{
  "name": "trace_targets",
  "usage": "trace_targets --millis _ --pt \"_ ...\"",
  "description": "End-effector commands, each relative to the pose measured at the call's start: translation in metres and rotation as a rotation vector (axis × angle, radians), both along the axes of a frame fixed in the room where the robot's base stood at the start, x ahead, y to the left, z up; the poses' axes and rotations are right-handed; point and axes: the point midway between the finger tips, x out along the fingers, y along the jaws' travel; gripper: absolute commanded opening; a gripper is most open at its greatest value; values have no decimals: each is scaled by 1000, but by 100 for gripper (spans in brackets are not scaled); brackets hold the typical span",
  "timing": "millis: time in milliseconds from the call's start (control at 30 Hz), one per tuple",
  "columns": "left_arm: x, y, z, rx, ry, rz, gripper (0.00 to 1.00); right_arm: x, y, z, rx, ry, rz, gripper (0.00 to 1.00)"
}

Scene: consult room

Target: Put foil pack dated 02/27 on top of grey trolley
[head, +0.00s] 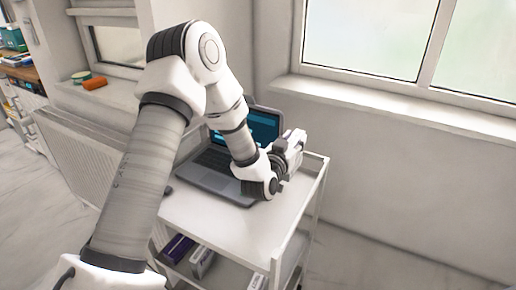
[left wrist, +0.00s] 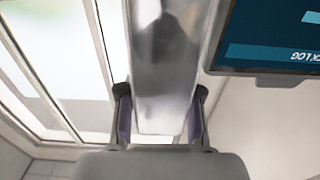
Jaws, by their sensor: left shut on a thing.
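My left gripper (head: 290,152) reaches over the far right part of the trolley, beside the laptop. In the left wrist view its two fingers (left wrist: 160,95) are closed on a shiny silver foil pack (left wrist: 163,60), which sits between them. No date on the pack can be read. In the head view the gripper and arm largely hide the pack. The grey trolley (head: 235,225) has a pale flat top and open lower shelf. I cannot tell whether the pack touches the top. My right gripper is not in view.
An open laptop (head: 215,181) stands on the trolley's top; its screen also shows in the left wrist view (left wrist: 265,52). Boxes (head: 202,261) lie on the lower shelf. A radiator (head: 75,150) is at the left, and a window sill (head: 400,108) behind. The trolley's front top is clear.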

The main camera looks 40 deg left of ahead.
Motion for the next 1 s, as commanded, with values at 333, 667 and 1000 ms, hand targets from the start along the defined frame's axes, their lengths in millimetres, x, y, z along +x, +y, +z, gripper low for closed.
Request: trace_targets --millis 333,667,1000 --pt "0 -1 -64 2 3 -2 0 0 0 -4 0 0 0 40" --pt "0 -1 -72 1 -1 -1 0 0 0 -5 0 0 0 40" --pt "0 -1 -74 1 -1 -1 59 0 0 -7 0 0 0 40"
